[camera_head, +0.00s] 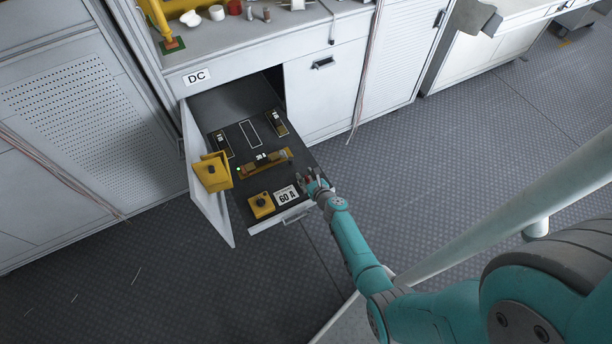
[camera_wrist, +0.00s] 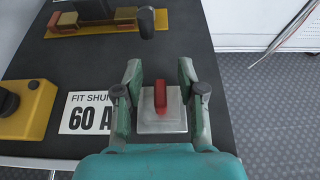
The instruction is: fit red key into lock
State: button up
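The red key (camera_wrist: 160,96) stands over a pale square plate (camera_wrist: 162,122) near the front right of the drawer panel. I cannot tell whether this plate is the lock or whether the key is seated in it. My gripper (camera_wrist: 160,68) is open, with one finger on each side of the key and a clear gap to both. In the head view my gripper (camera_head: 314,183) is at the drawer's front right corner. A bit of the red key (camera_head: 307,180) shows there, mostly hidden by the fingers.
The open drawer (camera_head: 245,188) sits under the DC label. A "60 A" sign (camera_wrist: 88,113) and a yellow box with a black knob (camera_wrist: 25,107) lie left of my gripper. A fuse holder (camera_wrist: 105,22) is behind. A yellow cover (camera_head: 213,172) stands at the drawer's left edge. Floor to the right is clear.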

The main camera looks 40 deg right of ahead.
jog(key=v, duration=1.2)
jog(key=shift+f, duration=0.1)
dwell(0.4)
jog(key=s+a+r+n, duration=0.4)
jog(key=s+a+n, duration=0.3)
jog(key=s+n, duration=0.2)
jog(key=s+a+r+n, duration=0.5)
jog(key=s+a+n, duration=0.3)
jog(key=s+n, duration=0.1)
jog(key=s+a+r+n+y, duration=0.1)
jog(key=s+a+r+n, duration=0.1)
jog(key=r+n, duration=0.5)
jog(key=s+a+r+n+t+y, duration=0.1)
jog(key=s+r+n, duration=0.4)
jog(key=r+n, duration=0.2)
jog(key=s+a+r+n+t+y, duration=0.1)
jog(key=s+a+r+n, duration=0.1)
jog(key=s+r+n, duration=0.2)
notch_tip(320, 180, up, 5)
jog(key=n, duration=0.3)
jog(key=shift+a+y, duration=0.3)
jog(key=shift+a, duration=0.05)
